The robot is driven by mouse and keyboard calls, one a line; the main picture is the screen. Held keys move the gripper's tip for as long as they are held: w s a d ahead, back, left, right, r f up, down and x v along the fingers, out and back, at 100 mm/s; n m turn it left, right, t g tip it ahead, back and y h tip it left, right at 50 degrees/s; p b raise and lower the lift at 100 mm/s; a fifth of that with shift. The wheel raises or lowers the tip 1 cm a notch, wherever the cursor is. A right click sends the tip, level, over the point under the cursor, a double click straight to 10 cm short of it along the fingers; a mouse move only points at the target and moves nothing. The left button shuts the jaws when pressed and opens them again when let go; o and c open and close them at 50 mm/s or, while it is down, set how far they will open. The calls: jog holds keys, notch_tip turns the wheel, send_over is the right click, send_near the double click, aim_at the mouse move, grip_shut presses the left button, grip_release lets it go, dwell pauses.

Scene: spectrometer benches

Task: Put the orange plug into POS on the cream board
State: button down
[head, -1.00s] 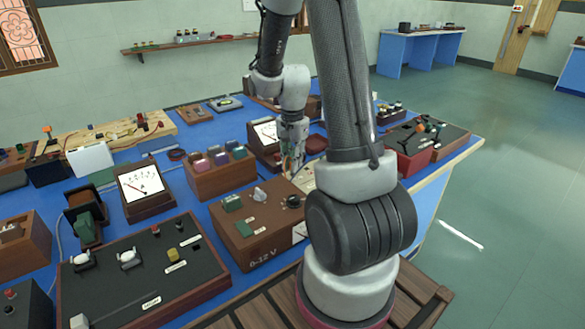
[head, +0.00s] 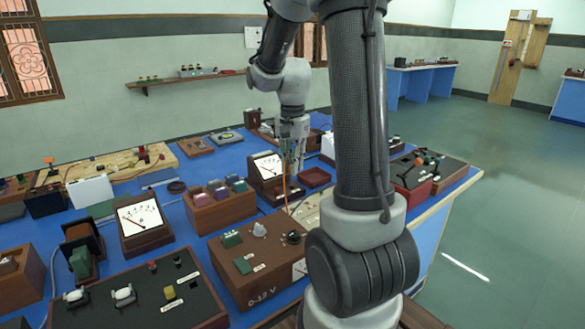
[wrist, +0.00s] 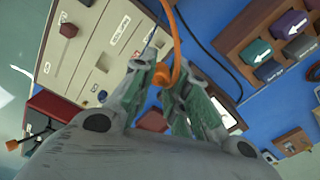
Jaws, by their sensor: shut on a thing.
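My gripper (wrist: 160,78) is shut on the orange plug (wrist: 163,74), with its orange lead (wrist: 174,28) running up the wrist view. The fingertips cover part of the plug. In the head view my gripper (head: 291,168) is above the blue bench, and the orange lead (head: 286,190) hangs below it. In the head view the board (head: 312,208) is partly hidden by my arm. I cannot read which socket is POS.
A brown 0-12 V box (head: 245,275) stands in front of the board. A meter (head: 268,172) and a box of coloured blocks (head: 220,205) stand near the gripper. A red tray (head: 314,177) lies behind. A dark lead (wrist: 215,60) crosses the blue top beside the board.

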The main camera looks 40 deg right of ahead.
jog(key=shift+d+f, duration=0.9)
jog(key=shift+f, duration=1.2)
jog(key=shift+d+f, duration=0.95)
jog(key=shift+f, duration=1.15)
jog(key=shift+d+f, duration=0.9)
jog(key=shift+f, duration=1.2)
jog(key=c, duration=1.3)
grip_release()
notch_tip(320, 180, up, 12)
jog(key=shift+f, duration=0.1)
